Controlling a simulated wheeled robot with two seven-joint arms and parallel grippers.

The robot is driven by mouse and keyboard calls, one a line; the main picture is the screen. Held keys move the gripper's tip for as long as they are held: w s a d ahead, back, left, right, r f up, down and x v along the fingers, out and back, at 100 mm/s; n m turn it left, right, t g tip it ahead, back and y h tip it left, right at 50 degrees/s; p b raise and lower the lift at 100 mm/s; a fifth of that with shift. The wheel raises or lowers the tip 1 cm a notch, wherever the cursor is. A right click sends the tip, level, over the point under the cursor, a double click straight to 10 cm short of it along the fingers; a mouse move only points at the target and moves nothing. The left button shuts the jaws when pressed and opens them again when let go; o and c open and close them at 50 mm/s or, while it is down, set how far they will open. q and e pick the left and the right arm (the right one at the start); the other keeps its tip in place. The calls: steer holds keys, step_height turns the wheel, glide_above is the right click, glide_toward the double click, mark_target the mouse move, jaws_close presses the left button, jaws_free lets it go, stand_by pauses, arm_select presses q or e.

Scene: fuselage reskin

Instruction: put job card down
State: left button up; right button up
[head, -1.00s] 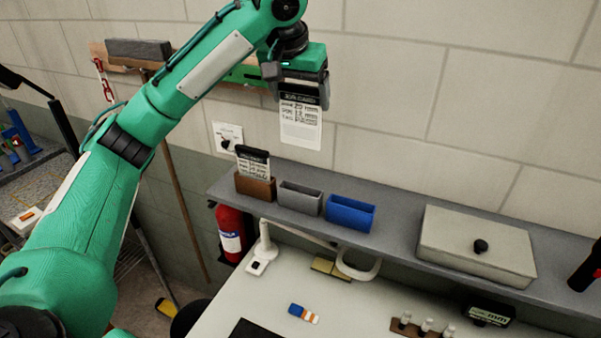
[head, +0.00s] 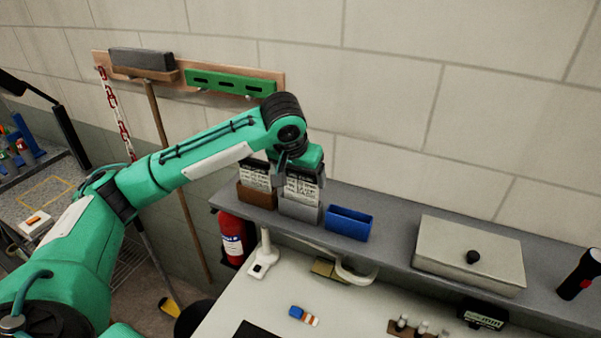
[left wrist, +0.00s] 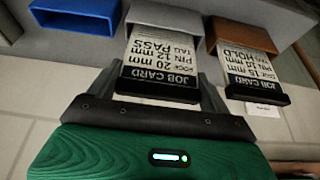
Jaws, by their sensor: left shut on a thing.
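The job card (head: 302,188) is white with a black header and stands in the grey holder (head: 300,211) on the shelf. In the left wrist view the card (left wrist: 160,62) reads "PIN 20 mm" and "PASS", and its lower end is inside the grey holder (left wrist: 166,17). My left gripper (head: 300,172) is shut on the card's header end, above the holder. A second job card (head: 255,177), marked "HOLD" in the left wrist view (left wrist: 250,70), stands in the brown holder (head: 257,196) to the left. The blue holder (head: 348,223) is empty. My right gripper is not in view.
The shelf (head: 390,238) also carries a lidded box (head: 470,256) and a black torch (head: 579,273). A fire extinguisher (head: 232,236) is below its left end. The wall rack (head: 190,80) hangs behind.

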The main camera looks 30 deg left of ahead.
arm_select(q)
steer(key=shift+f, duration=0.5)
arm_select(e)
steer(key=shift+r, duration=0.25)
arm_select(q)
steer(key=shift+f, duration=0.1)
steer(key=o, duration=0.7)
steer(key=shift+o, duration=1)
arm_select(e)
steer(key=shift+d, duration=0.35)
arm_select(q)
steer(key=shift+s+r+b, duration=0.15)
steer(key=shift+r+b, duration=0.2)
steer(key=shift+r, duration=0.05)
steer(key=b+v, duration=0.4)
steer(key=v, duration=0.7)
steer(key=shift+r, duration=0.2)
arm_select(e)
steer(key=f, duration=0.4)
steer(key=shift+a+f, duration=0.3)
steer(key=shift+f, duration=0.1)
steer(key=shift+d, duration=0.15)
